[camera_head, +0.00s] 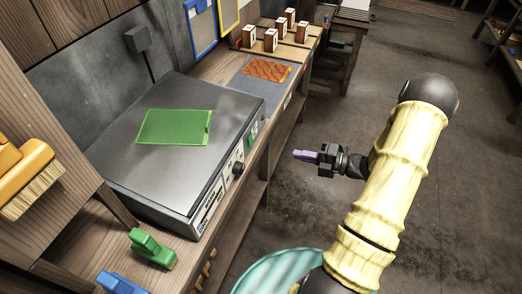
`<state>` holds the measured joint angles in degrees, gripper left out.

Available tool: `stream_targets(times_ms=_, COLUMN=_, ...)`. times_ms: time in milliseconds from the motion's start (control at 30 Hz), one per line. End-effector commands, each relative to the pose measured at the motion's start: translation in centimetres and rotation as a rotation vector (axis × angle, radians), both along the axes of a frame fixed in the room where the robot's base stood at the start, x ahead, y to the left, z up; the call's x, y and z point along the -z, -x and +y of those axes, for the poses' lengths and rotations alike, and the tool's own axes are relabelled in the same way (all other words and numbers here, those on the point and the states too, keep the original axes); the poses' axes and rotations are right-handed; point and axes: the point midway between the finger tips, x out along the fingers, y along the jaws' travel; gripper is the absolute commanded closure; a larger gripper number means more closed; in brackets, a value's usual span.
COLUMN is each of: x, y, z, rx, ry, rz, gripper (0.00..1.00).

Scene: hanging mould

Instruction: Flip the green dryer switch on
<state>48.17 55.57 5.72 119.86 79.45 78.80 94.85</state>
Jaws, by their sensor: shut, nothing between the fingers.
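The dryer (150,100) is a wide grey metal box on the wooden bench, with a control panel along its right-hand front face. A small green switch (252,133) shows on that panel, near its far end. It is too small to tell which way it is set. My gripper (297,154) is shut and empty, with its purple fingers pointing left towards the panel. It hangs in the air to the right of the dryer, apart from the switch and beyond the bench's edge.
A black knob (238,168) sits on the panel near the switch. A green sheet (175,127) lies on the dryer top. Green (152,248) and blue (121,283) clamp-like items lie on the near bench. An orange sheet (267,70) lies beyond the dryer. Open floor (320,215) lies to the right.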

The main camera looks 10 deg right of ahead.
Motion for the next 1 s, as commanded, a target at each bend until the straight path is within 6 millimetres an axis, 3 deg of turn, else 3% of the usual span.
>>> stream_targets(times_ms=467, x=0.1, y=-0.5, z=0.4, rx=0.010, ry=-0.014, rz=0.006, gripper=1.00)
stream_targets(times_ms=1000, x=1.1, y=-5.5, z=7.4, rx=0.006, ry=-0.012, rz=0.005, gripper=1.00)
